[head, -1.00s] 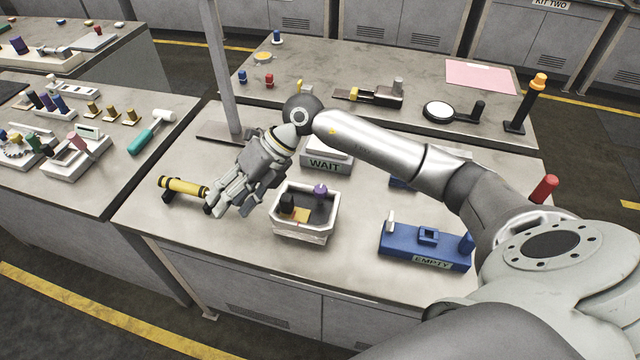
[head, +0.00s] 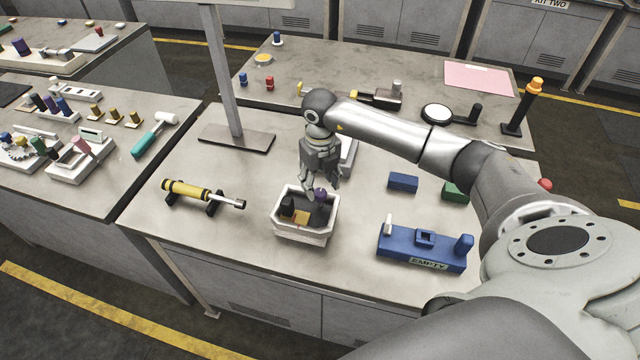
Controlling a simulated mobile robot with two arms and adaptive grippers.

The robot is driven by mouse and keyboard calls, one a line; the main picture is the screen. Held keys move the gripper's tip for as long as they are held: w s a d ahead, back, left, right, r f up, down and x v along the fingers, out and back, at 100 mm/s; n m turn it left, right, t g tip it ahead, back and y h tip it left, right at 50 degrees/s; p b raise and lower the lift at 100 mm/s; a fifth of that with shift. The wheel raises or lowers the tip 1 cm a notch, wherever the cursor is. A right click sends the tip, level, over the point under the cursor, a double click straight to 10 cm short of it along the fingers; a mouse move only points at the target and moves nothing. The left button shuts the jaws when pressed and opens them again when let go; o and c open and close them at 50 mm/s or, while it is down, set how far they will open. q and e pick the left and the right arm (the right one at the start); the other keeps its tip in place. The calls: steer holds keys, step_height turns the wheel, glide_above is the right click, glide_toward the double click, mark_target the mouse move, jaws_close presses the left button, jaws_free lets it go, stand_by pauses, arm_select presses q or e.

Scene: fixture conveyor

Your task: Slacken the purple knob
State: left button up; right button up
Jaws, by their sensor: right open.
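The purple knob (head: 321,195) shows at the back right inside a white open box (head: 303,236) on the middle table. A dark block (head: 288,206) and an orange-tan piece (head: 301,217) are also in the box. My right gripper (head: 321,186) is open and points down over the back right of the box. Its fingers are right at the knob and partly cover it; I cannot tell whether they touch it. My left gripper is not in view.
A yellow cylinder tool (head: 186,189) on black supports lies left of the box. A blue fixture (head: 422,246) marked EMPTY stands to the right. A grey post (head: 225,80) on a flat base rises behind. The table front is clear.

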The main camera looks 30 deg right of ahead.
mark_target(320, 191)
steer(key=shift+f, duration=1.35)
steer(key=c, duration=1)
steer(key=shift+f+n+b, duration=0.15)
steer(key=shift+n+b, duration=0.75)
steer(key=shift+b, duration=0.05)
steer(key=n+b, duration=1)
steer(key=shift+a+r+n+b, duration=0.1)
steer(key=shift+r+n+b, duration=0.1)
steer(key=shift+n+b, duration=0.85)
steer(key=shift+n, duration=0.35)
